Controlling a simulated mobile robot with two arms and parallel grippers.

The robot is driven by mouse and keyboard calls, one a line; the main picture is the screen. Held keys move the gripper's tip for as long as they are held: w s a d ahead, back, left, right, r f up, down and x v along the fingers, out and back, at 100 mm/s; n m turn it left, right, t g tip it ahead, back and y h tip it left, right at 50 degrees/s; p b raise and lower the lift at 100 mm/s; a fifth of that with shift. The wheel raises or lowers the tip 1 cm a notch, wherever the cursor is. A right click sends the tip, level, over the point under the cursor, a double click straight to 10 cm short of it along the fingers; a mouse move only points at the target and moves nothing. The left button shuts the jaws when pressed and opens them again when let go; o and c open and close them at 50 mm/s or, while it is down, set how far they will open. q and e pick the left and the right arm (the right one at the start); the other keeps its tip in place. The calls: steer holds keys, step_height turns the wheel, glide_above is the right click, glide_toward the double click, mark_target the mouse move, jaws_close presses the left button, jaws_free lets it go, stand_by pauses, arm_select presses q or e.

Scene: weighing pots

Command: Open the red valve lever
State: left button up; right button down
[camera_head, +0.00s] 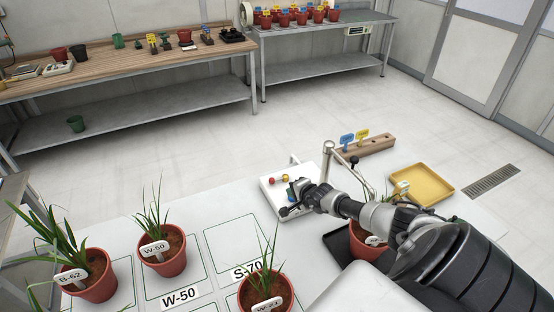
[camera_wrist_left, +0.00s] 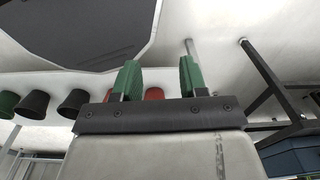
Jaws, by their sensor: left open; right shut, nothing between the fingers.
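A small red part (camera_head: 271,181), which looks like the red valve lever, sits on a white board (camera_head: 272,199) in the middle of the head view. A small yellow-orange part shows just to its right. My right gripper (camera_head: 289,203) is over the board, just nearer than the red part and apart from it in the picture. It is shut and empty, and hides part of the board. My left gripper (camera_wrist_left: 159,78) shows only in the left wrist view, with two green fingers apart and nothing between them.
A metal post (camera_head: 327,158) stands beside the board. A yellow tray (camera_head: 421,185) and a wooden block with tags (camera_head: 366,146) lie to the right. Potted plants, one labelled W-50 (camera_head: 163,257), stand at the front left. My right arm covers part of a pot (camera_head: 363,245).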

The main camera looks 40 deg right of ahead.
mark_target(274, 182)
steer(key=b+x, duration=0.3)
steer(key=shift+s+f+b, duration=0.1)
steer(key=shift+f+b, duration=0.05)
steer(key=shift+b, duration=0.15)
steer(key=b+x, duration=0.3)
steer(key=b, duration=0.3)
steer(key=shift+w+f, duration=0.2)
steer(key=w+b, duration=0.3)
steer(key=b, duration=0.1)
steer(key=shift+d+f, duration=0.1)
steer(key=shift+d, duration=0.05)
arm_select(q)
step_height(274, 182, down, 16)
steer(key=w+b, duration=0.1)
steer(key=w, duration=0.1)
steer(key=shift+w+d+f+b, duration=0.2)
steer(key=shift+d+b, duration=0.1)
steer(key=shift+b, duration=0.1)
arm_select(e)
steer(key=shift+w+d, duration=0.1)
steer(key=shift+w, duration=0.5)
arm_select(q)
steer(key=shift+a, duration=0.15)
arm_select(e)
steer(key=shift+w+d, duration=0.1)
